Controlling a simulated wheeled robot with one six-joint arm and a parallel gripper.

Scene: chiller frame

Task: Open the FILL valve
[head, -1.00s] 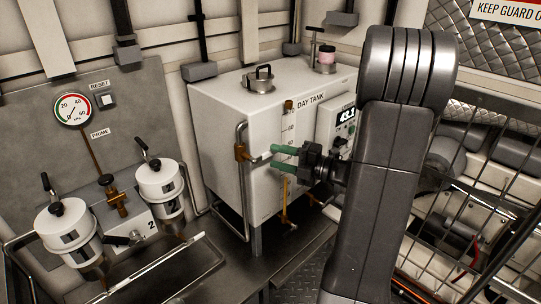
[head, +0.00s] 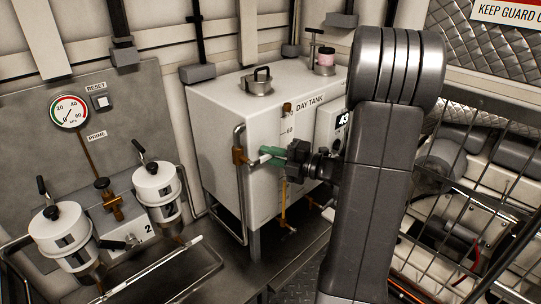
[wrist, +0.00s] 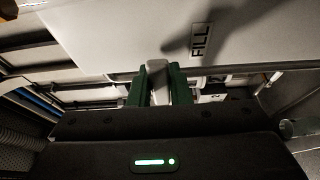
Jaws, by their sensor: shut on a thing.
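The FILL valve is a brass body (head: 239,156) on the grey pipe at the left side of the white day tank (head: 265,122). Its white lever (head: 261,159) sticks out to the right from the body. My gripper (head: 272,155) has green fingers and is shut on the lever's outer end. In the wrist view the white lever (wrist: 157,82) sits between the two green fingers, and the FILL label (wrist: 201,40) is on the pale surface beyond. The lever's grasped end is partly hidden by the fingers in the head view.
Two white filter canisters (head: 158,186) with a brass valve (head: 108,196) stand at the left, below a pressure gauge (head: 69,111). A yellow pipe (head: 283,205) runs below my gripper. A wire guard (head: 470,190) is at the right.

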